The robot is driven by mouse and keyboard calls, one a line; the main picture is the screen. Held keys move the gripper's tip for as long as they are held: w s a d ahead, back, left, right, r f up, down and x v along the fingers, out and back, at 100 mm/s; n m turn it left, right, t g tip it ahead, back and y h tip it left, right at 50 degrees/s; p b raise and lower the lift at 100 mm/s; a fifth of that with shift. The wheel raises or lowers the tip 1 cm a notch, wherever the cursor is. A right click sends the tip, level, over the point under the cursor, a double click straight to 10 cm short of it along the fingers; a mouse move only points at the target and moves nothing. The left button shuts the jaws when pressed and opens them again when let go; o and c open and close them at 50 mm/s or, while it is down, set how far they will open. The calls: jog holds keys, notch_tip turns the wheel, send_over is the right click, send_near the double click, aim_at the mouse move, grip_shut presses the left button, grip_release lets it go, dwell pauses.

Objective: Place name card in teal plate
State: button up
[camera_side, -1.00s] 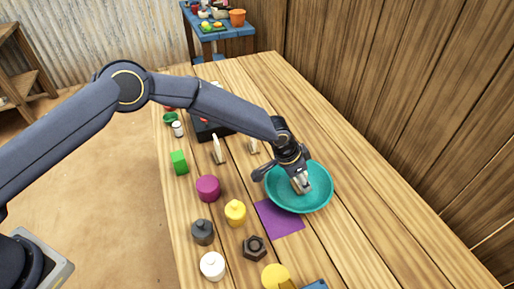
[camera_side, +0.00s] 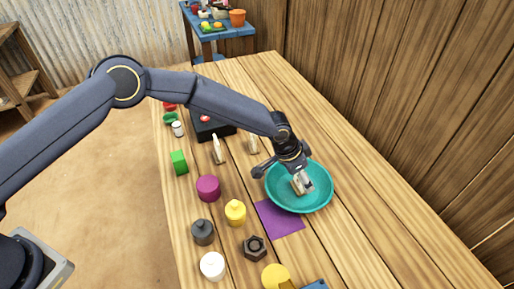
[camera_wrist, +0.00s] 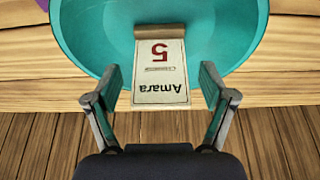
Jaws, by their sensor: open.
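The teal plate (camera_side: 318,203) sits on the table, to the right in the side view; its bowl also shows in the wrist view (camera_wrist: 90,30). The name card (camera_wrist: 160,75) is cream, with a red 5 and "Amara" printed upside down in the wrist view. It is at the plate, with its near end across the rim in that picture; whether it rests on the plate is unclear. My gripper (camera_wrist: 160,88) is open, its fingers on either side of the card with gaps. In the side view my gripper (camera_side: 301,184) is low over the plate and mostly hides the card.
A purple square (camera_side: 280,218) lies beside the plate. Left of it are a yellow weight (camera_side: 235,212), a magenta cylinder (camera_side: 208,188) and a dark hex nut (camera_side: 254,248). Two upright pale pieces (camera_side: 218,150) stand farther back. A wooden wall rises at right.

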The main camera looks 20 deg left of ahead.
notch_tip(320, 180, up, 6)
jog(key=shift+f, duration=0.1)
